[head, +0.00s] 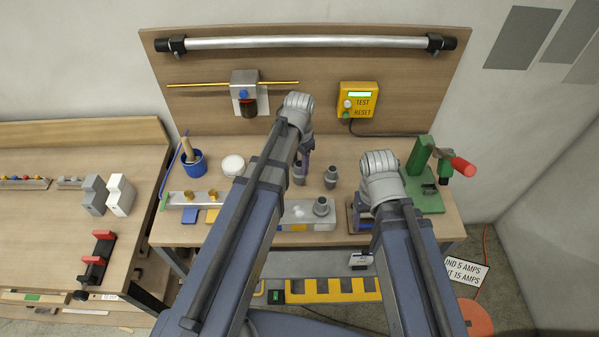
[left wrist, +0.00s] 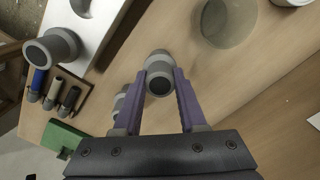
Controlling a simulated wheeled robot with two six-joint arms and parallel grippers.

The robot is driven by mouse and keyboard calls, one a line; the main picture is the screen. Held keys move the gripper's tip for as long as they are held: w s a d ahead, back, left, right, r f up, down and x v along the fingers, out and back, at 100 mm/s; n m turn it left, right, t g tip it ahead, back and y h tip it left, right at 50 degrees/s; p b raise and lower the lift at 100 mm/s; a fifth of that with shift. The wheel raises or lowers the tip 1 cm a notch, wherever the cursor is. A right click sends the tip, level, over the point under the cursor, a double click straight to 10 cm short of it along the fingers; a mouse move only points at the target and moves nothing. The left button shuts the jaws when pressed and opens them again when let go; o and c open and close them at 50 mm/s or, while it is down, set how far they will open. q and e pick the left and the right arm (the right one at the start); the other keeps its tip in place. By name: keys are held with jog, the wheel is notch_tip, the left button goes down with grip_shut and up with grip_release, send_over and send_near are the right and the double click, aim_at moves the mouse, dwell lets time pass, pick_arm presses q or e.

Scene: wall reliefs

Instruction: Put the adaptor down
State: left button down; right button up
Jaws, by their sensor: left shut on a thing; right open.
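My left gripper (head: 304,162) is shut on a grey stepped adaptor (head: 299,176). In the left wrist view the adaptor (left wrist: 158,74) sits between the two purple fingertips (left wrist: 160,82), over the wooden bench. Whether its base touches the bench I cannot tell. A second grey adaptor (head: 331,176) stands on the bench just to the right, apart from it. A third adaptor (head: 322,205) stands on a pale metal block (head: 295,212) nearer the front edge. My right gripper (head: 364,208) is open at the bench's right part, mostly hidden by its own wrist.
A white round lid (head: 233,165) and a blue cup (head: 194,163) with a brush stand to the left. A yellow test box (head: 357,99) is on the back panel. Bare bench lies behind the adaptors.

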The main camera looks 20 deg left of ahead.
pick_arm(q)
jog(key=shift+f+b, duration=0.65)
jog(key=shift+f, duration=0.55)
pick_arm(e)
jog(key=shift+f, duration=1.15)
jog(key=shift+f, duration=0.1)
pick_arm(q)
jog(key=shift+f, duration=0.25)
pick_arm(e)
jog(key=shift+f, duration=0.15)
pick_arm(q)
jog(key=shift+c, duration=2.4)
grip_release()
jog(key=shift+r, duration=0.1)
notch_tip(320, 180, up, 12)
jog(key=p, duration=1.2)
jog(key=shift+r, duration=0.25)
jog(key=s+d+n+y, duration=0.1)
jog(key=s+d+n, duration=0.1)
jog(key=s+d, duration=0.8)
jog(key=s, duration=0.4)
jog(key=shift+s+d, duration=0.15)
jog(key=shift+d, duration=0.1)
pick_arm(e)
notch_tip(320, 180, up, 12)
jog(key=shift+r, duration=0.25)
pick_arm(q)
jog(key=shift+s, duration=0.15)
pick_arm(e)
jog(key=shift+s, duration=0.15)
